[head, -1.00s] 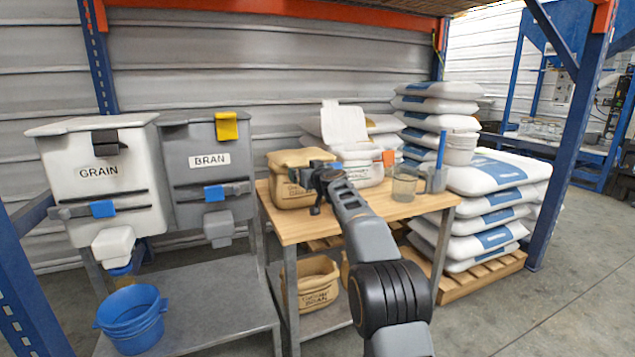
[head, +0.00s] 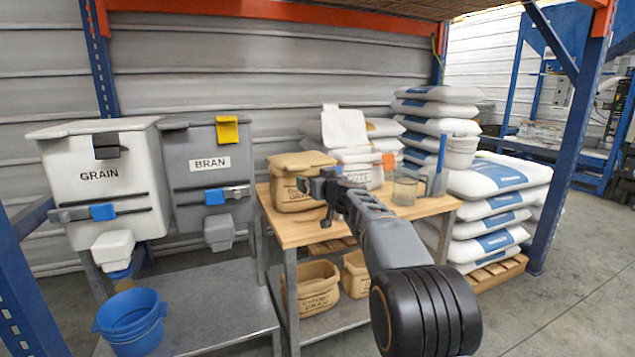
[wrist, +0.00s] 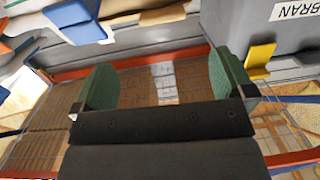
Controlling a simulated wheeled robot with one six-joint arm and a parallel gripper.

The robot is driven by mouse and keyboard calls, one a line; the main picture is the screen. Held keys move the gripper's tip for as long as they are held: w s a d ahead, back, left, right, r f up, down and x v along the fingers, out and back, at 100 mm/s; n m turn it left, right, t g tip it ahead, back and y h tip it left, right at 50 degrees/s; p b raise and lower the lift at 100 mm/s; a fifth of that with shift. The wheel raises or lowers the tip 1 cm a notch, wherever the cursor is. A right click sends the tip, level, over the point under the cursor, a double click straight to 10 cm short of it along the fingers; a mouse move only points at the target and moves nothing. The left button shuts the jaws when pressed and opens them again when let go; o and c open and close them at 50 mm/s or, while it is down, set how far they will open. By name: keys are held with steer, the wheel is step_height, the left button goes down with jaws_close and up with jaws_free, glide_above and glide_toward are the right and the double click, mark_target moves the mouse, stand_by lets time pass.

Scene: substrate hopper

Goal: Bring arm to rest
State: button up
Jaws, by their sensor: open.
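My arm reaches from the lower right over the wooden table in the head view. My gripper (head: 318,188) is in front of the tan bag on the table, seen small and from behind. In the wrist view my gripper (wrist: 160,84) shows two green finger pads set wide apart. Nothing is between them but distant background. The gripper is open and empty.
The table (head: 290,232) bears a tan bag (head: 300,165), a clear cup (head: 405,190) and a white container. Stacked sacks (head: 500,185) stand right; floor at far right is clear.

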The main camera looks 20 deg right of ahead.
steer(key=s+a+r+n+g+y+p, duration=0.1)
steer(key=s+a+r+g+p, duration=0.3)
steer(key=s+r+p, duration=0.55)
steer(key=s+a+r+g+y+p, duration=0.15)
steer(key=s+a+r+p, duration=0.45)
steer(key=p, duration=0.6)
steer(key=s+d+r+m+g+h+p, duration=0.1)
steer(key=s+g+p, duration=0.3)
steer(key=s+p, duration=0.6)
steer(key=s+d+r+m+g+h+p, duration=0.2)
steer(key=s+d+r+g+h+p, duration=0.1)
steer(key=s+p, duration=0.8)
steer(key=s+g+h, duration=0.1)
steer(key=s, duration=0.3)
steer(key=shift+s+d, duration=0.2)
steer(key=shift+s, duration=0.1)
steer(key=shift+h, duration=0.25)
steer(key=shift+c, duration=0.3)
